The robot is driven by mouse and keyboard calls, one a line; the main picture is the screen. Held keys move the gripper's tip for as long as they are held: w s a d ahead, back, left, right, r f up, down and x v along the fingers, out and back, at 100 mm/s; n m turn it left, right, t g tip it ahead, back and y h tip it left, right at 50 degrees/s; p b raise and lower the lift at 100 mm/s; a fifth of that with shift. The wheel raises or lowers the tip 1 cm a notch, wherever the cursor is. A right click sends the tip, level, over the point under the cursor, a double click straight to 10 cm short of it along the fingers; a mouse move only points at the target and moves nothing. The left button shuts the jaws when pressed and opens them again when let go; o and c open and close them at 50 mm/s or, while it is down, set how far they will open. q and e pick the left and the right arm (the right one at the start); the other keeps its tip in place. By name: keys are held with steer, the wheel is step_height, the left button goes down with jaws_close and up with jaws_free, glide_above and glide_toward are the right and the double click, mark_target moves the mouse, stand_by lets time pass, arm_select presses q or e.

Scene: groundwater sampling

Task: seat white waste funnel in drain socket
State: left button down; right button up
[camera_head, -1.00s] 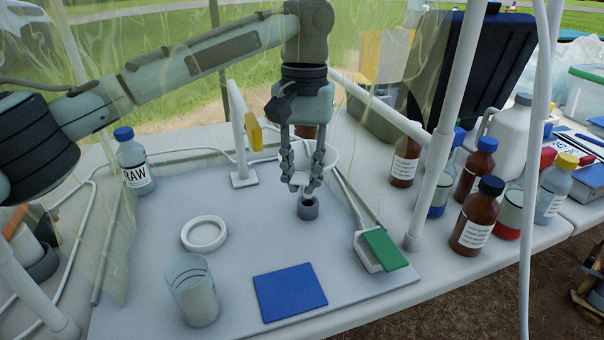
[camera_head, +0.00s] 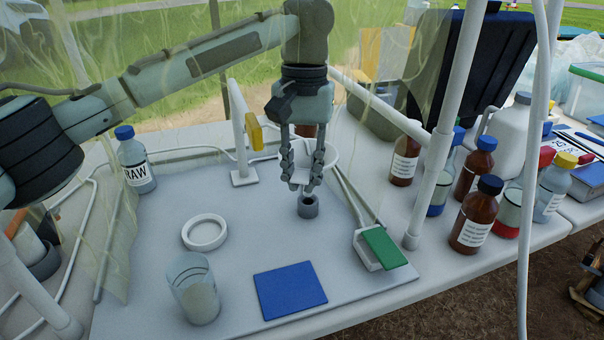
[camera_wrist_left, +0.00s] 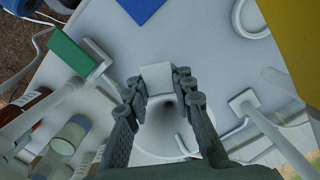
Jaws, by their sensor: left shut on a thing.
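My left gripper (camera_head: 303,186) points down and is shut on the white waste funnel (camera_head: 331,157), whose pale rim shows behind the fingers. In the left wrist view the fingertips (camera_wrist_left: 163,88) close on a white block-like part of the funnel, and the funnel's bowl (camera_wrist_left: 155,138) with a dark hole shows between the fingers. The drain socket (camera_head: 308,207), a short grey cylinder with a dark opening, stands on the grey board just below the fingertips. The funnel's lower end is hidden, so I cannot tell whether it touches the socket. My right gripper is not in view.
A white stand with a yellow part (camera_head: 254,133) is behind left. A white ring (camera_head: 204,232), clear beaker (camera_head: 194,290) and blue pad (camera_head: 290,291) lie in front. A green-ended tool (camera_head: 384,248) and several bottles are at right. A RAW bottle (camera_head: 135,162) stands left.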

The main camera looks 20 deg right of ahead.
arm_select(q)
steer(key=shift+f, duration=2.05)
stand_by(0.4)
steer(key=c, duration=1.2)
jaws_free()
steer(key=shift+r, duration=0.15)
steer(key=r, duration=0.7)
steer(key=w+r, duration=0.1)
steer(key=r, duration=0.3)
steer(key=shift+d+r, duration=0.25)
steer(key=shift+r, duration=0.1)
